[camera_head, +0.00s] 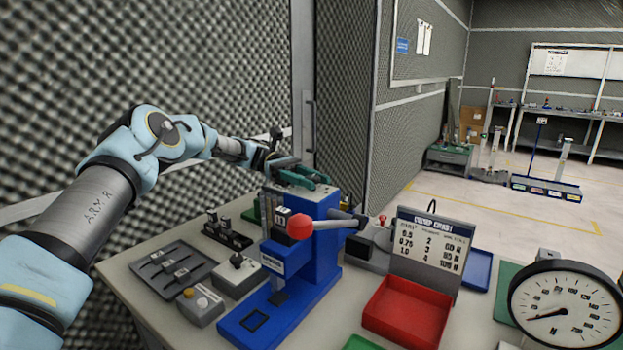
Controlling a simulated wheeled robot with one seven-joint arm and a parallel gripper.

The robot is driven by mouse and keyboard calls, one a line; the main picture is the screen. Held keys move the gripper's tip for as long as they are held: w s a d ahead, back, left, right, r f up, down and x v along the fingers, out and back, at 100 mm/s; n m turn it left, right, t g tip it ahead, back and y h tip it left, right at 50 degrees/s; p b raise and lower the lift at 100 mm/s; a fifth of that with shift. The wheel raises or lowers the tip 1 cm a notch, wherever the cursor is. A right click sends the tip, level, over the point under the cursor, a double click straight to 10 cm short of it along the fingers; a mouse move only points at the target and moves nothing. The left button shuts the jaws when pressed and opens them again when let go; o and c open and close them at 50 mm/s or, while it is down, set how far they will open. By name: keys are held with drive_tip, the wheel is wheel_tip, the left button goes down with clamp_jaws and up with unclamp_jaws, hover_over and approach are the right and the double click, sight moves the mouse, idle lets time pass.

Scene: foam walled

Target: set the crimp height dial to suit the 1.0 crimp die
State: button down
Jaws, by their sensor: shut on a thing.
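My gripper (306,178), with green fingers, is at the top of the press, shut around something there. The fingers hide most of it; it sits where a dial on the press head would be, and I cannot read any setting. A small white label with dark digits (281,219) is on the press, too small to read surely.
A grey tray (150,291) with several dark dies lies at left. A black rack (228,236) and grey control boxes (240,276) stand between it and the press. A red tray (405,315) and a round gauge (564,308) are at right. A mesh wall is close behind my arm.

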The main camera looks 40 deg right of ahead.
idle(0.3)
drive_tip(key=shift+c, duration=2.2)
unclamp_jaws()
